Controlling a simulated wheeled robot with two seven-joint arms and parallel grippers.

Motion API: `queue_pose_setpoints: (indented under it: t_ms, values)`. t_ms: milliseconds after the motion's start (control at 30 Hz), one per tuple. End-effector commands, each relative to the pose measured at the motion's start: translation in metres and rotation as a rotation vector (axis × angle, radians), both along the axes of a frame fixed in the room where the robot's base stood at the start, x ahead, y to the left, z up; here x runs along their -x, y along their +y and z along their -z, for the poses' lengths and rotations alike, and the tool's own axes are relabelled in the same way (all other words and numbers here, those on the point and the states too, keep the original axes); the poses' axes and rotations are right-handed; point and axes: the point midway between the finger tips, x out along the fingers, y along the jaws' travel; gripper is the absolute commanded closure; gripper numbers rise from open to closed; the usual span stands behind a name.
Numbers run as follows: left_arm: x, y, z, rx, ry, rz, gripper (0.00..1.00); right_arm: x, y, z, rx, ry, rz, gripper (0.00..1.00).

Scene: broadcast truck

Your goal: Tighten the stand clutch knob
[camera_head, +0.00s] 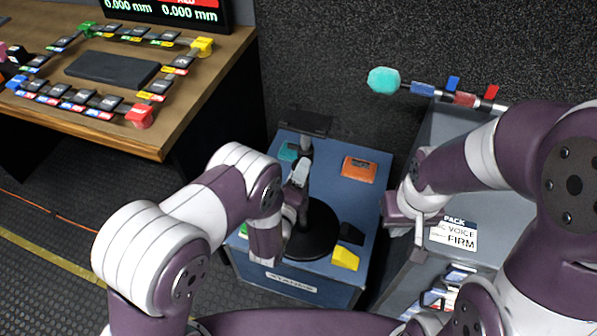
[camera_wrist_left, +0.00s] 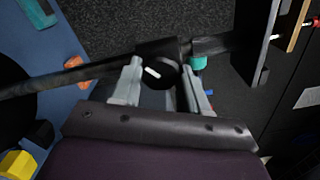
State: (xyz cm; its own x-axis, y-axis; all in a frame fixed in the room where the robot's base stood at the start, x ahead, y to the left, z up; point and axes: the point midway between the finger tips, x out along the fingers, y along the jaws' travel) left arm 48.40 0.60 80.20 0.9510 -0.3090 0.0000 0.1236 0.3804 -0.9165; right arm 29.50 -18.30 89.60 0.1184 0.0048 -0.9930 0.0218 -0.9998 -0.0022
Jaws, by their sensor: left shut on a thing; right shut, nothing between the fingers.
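The stand has a round black base (camera_head: 318,235) on a blue case, a dark upright pole and a flat black top plate (camera_head: 304,123). Its black clutch knob (camera_wrist_left: 157,70), with a white mark, shows in the left wrist view on the dark pole (camera_wrist_left: 75,72). My left gripper (camera_head: 300,172) is at the pole below the top plate, its two grey fingers (camera_wrist_left: 162,80) shut on the knob from either side. In the head view the fingers and arm hide the knob. My right gripper (camera_head: 421,246) is shut and empty above the grey cabinet, away from the stand.
The blue case (camera_head: 372,192) also carries an orange block (camera_head: 359,169), a yellow block (camera_head: 345,259) and a black block (camera_head: 351,234). A grey cabinet (camera_head: 440,140) with a printed card (camera_head: 456,234) stands right. A wooden desk (camera_head: 150,148) is upper left.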

Motion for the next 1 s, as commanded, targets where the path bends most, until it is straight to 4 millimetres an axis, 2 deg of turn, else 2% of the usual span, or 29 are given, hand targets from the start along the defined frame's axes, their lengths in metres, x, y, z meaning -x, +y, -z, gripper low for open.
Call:
queue_pose_setpoints:
  t_ms: [500, 1000]
  values:
    - [-0.0008, 0.0005, -0.0002, -0.405, -0.134, -0.001, 0.86, 0.0, 0.0, -0.0005, 0.0, 0.0, 0.0, 1.0]
    - [-0.001, 0.0007, -0.0001, -0.564, -0.186, -0.002, 0.86, 0.0, 0.0, -0.0008, 0.0, 0.0, 0.0, 1.0]
